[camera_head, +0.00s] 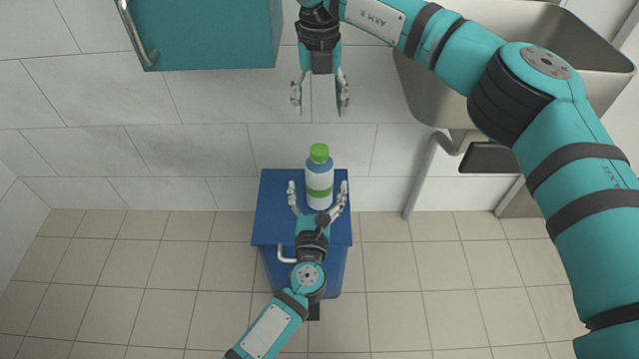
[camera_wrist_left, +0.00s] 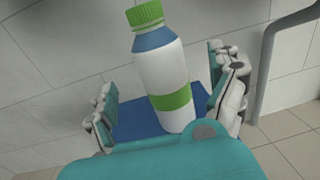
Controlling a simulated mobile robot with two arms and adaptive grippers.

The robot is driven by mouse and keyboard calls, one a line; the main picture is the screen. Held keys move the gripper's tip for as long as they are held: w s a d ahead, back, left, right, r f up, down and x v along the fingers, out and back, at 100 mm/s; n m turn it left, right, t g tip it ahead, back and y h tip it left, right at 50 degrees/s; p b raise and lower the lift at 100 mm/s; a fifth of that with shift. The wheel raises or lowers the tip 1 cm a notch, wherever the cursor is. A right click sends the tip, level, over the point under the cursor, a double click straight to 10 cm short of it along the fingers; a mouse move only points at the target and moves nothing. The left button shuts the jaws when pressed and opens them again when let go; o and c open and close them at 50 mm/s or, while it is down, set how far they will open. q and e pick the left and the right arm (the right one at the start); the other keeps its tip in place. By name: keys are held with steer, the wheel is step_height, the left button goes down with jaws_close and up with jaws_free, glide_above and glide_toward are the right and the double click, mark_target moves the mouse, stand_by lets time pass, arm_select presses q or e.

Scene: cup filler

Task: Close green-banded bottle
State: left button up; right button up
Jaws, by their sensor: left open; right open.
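The green-banded bottle (camera_head: 319,182) stands upright on a blue cabinet top (camera_head: 268,222). It is white with a blue shoulder and a green band, and a green cap (camera_head: 319,152) sits on its neck. In the left wrist view the bottle (camera_wrist_left: 162,80) and its cap (camera_wrist_left: 145,13) show between the fingers. My left gripper (camera_head: 318,190) is open, with its fingers on either side of the bottle's lower part; the left wrist view shows gaps beside the bottle. My right gripper (camera_head: 320,108) is open and empty above the bottle, pointing down.
A teal wall cabinet (camera_head: 210,35) with a metal handle hangs at the upper left. A metal sink (camera_head: 425,85) with a drain pipe (camera_head: 420,180) is at the upper right. A tiled wall stands behind the blue cabinet. The tiled floor (camera_head: 130,280) to the left is clear.

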arm_select(q)
steer(key=s, duration=0.5)
steer(key=shift+s+a, duration=0.25)
steer(key=shift+s, duration=0.05)
